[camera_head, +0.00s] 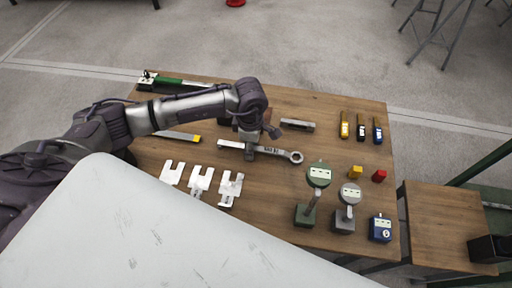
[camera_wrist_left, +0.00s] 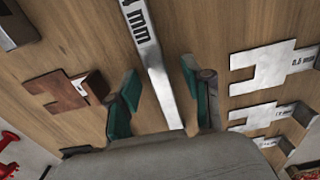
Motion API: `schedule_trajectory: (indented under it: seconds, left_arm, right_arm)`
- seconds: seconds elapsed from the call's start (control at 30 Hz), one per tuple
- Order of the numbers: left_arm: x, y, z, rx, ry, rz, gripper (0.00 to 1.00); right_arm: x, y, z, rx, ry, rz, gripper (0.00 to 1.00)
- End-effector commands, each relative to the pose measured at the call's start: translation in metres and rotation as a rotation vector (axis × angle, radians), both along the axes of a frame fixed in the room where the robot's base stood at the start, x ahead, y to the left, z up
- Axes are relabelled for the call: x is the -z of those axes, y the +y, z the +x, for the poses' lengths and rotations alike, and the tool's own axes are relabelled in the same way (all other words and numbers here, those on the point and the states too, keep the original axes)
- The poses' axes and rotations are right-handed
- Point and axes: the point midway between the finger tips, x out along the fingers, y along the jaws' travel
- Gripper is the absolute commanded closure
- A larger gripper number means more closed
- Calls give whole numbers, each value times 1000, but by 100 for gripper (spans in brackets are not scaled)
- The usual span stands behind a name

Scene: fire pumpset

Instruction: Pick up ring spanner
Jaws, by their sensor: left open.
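The ring spanner (camera_head: 272,150) is a long silver tool lying on the wooden table, its ring end to the right in the head view. My left gripper (camera_head: 250,150) is above its handle and hides part of it. In the left wrist view the spanner's printed shank (camera_wrist_left: 150,50) runs between the two green-padded fingers of my left gripper (camera_wrist_left: 163,95). The fingers are apart, one on each side of the shank, and the gripper is open. I cannot tell how high the fingertips are above the table. My right gripper is not in view.
White slotted plates (camera_head: 201,179) lie in front of the spanner. Dial gauges (camera_head: 317,176) stand to the right. A metal block (camera_head: 297,125) lies behind the ring end. A brown slotted piece (camera_wrist_left: 58,92) is beside one finger.

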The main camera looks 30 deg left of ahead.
Motion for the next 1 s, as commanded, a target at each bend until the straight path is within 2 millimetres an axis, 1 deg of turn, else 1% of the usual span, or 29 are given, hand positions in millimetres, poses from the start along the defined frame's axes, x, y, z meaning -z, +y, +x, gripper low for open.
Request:
schedule_trajectory:
  seconds: [0.07,0.23,0.27,0.5,0.57,1.0]
  left_arm:
    - [3,0,0,0,-1,-1,50]
    - [3,0,0,1,-1,-1,50]
    - [3,0,0,1,-1,-1,52]
    - [2,0,0,0,-1,-1,92]
    - [2,0,0,0,-1,-1,100]
    - [1,0,1,0,-3,-1,100]
  right_arm:
    - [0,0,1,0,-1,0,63]
    - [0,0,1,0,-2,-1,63]
    - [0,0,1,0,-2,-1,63]
    - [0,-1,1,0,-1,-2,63]
    - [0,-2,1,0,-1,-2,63]
    - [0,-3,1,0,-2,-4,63]
